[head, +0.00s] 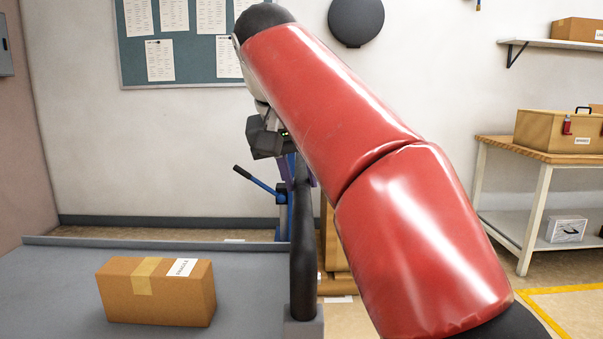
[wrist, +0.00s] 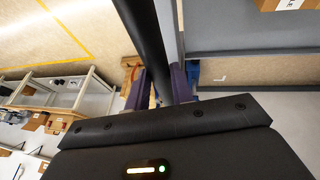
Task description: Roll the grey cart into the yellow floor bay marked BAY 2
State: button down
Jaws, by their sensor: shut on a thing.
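The grey cart (head: 60,290) fills the lower left of the head view, its flat deck carrying a brown box. Its black upright handle bar (head: 303,250) rises at the deck's right edge; the bar also shows in the wrist view (wrist: 142,30). My gripper (wrist: 158,88) has its purple fingers on either side of this bar and is shut on it. In the head view the fingers are mostly hidden behind my red arm. A yellow floor line (head: 572,288) with a corner shows at the lower right; it also shows in the wrist view (wrist: 65,28). No bay lettering is readable.
The cardboard box (head: 140,297) lies on the deck. A blue stand with a lever (head: 282,205) and a wooden item (head: 335,262) are behind the handle. A workbench (head: 535,160) with a toolbox (head: 555,130) stands at right. Open floor lies between bench and yellow line.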

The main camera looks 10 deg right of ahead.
jog(key=c, duration=1.2)
grip_release()
jog(key=shift+r, duration=0.25)
jog(key=p+v, duration=0.1)
jog(key=v, duration=0.1)
jog(key=shift+s+a+r+p, duration=0.1)
jog(key=shift+a+r+p, duration=0.05)
jog(key=shift+r+p, duration=0.2)
jog(key=s+a+b, duration=0.1)
jog(key=s+a, duration=0.6)
jog(key=s, duration=0.2)
jog(key=shift+s+f, duration=0.15)
jog(key=shift+s, duration=0.2)
jog(key=shift+a, duration=0.1)
